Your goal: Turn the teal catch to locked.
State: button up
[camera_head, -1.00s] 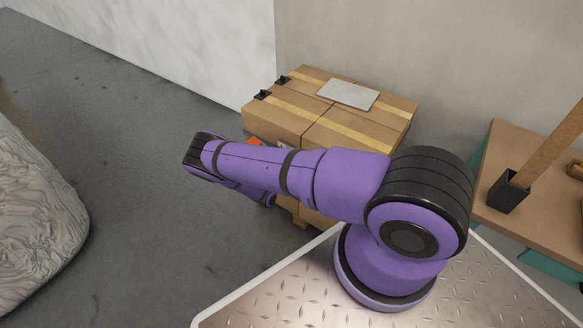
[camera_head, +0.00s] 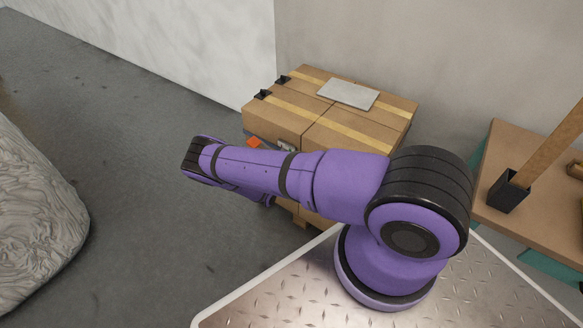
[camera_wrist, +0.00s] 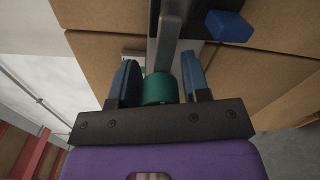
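The teal catch (camera_wrist: 160,89) shows in the wrist view as a short round teal piece at the near end of a grey metal bar (camera_wrist: 168,35). My gripper (camera_wrist: 161,72) has its two blue fingers on either side of the catch. In the head view my arm hides the gripper and the catch; a small metal piece (camera_head: 286,147) shows on the box front just above my arm.
Taped cardboard boxes (camera_head: 355,118) stand against the wall with a grey plate (camera_head: 348,94) on top. An orange piece (camera_head: 254,142) is at their front. A blue block (camera_wrist: 229,26) sits right of the bar. A wooden table (camera_head: 525,205) is at right.

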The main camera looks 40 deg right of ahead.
jog(key=v, duration=1)
jog(key=shift+a, duration=0.4)
jog(key=shift+s, duration=0.15)
